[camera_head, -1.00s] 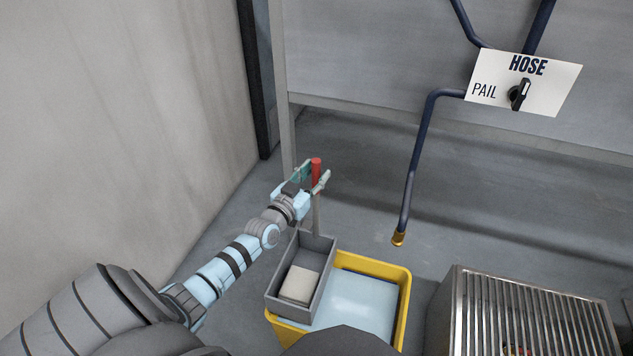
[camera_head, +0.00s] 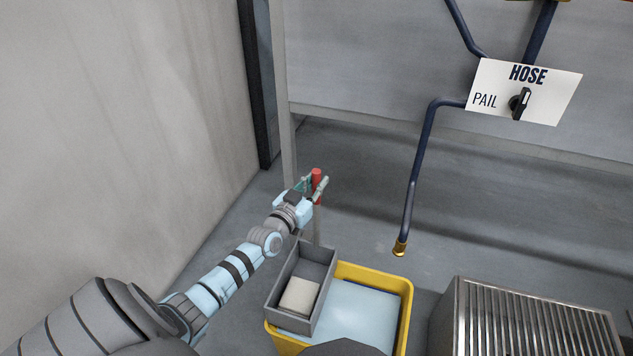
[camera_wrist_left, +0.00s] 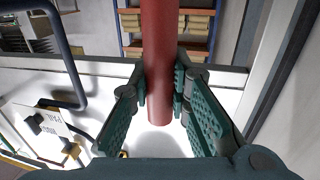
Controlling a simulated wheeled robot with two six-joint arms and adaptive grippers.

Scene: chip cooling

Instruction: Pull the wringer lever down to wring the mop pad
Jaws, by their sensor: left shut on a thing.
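The wringer lever (camera_head: 317,225) is a thin upright grey rod with a red grip (camera_head: 316,174) on top. It rises beside the grey wringer box (camera_head: 323,262), which sits at the left of the yellow mop pail (camera_head: 404,305). A pale mop pad (camera_head: 299,296) lies in the box. My left gripper (camera_head: 315,187) is shut on the red grip. In the left wrist view the red grip (camera_wrist_left: 160,60) stands between the two green fingers. My right gripper is not in view.
Light blue water (camera_head: 360,310) fills the pail. A dark blue hose pipe with a brass end (camera_head: 400,248) hangs to the right, below a HOSE sign (camera_head: 524,90) with a black knob. A slatted metal unit (camera_head: 535,310) stands at the right. A wall (camera_head: 120,120) rises at the left.

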